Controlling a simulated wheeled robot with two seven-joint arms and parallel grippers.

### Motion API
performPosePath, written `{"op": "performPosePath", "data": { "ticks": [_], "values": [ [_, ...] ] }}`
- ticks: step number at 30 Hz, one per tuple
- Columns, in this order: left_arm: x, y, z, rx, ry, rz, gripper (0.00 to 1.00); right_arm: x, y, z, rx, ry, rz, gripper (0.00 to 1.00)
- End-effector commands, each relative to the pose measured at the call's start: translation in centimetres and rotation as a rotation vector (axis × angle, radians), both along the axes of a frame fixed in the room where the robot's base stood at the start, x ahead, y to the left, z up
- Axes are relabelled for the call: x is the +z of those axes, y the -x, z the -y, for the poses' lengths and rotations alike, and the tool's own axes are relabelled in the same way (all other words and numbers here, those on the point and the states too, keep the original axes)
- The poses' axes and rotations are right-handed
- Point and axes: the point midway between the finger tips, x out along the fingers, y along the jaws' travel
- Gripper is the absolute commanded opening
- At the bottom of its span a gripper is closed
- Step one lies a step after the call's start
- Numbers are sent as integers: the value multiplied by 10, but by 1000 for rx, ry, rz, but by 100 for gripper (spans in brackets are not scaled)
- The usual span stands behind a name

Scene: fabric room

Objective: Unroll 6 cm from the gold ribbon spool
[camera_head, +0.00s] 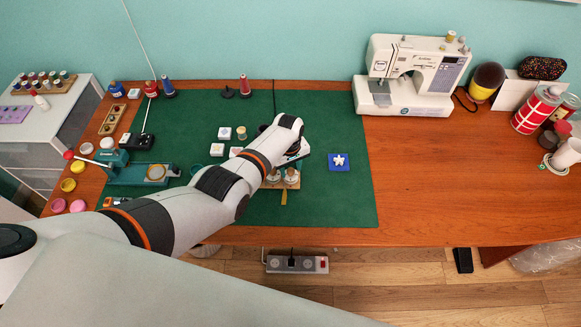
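My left arm reaches in from the left over the green mat (345,205). Its gripper (298,156) points down at the middle of the mat, and the wrist hides most of its fingers, so I cannot tell whether it is open or shut. Just below it in the picture is a small wooden stand (283,185) with two pale, round-topped spools (291,176). A short gold strip (284,197) shows at the front of the stand. I cannot tell which spool carries it, or whether my gripper touches anything. My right gripper is not in view.
A teal tool (140,174), small jars and white blocks (225,133) lie to the left. A sewing machine (413,75) stands at the back.

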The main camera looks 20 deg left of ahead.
Motion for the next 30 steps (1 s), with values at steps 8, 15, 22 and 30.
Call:
{"op": "performPosePath", "data": {
  "ticks": [8, 15, 22, 30],
  "values": [
    [0, 1, 0, 0, 0, -1, 44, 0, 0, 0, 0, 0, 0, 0],
    [24, 1, -1, 0, 0, 1, 44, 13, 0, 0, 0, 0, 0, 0],
    [65, 1, -2, 0, -1, 4, 44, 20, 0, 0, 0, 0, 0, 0],
    [106, 3, -3, 0, 0, 1, 44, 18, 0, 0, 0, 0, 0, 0]
  ]
}}
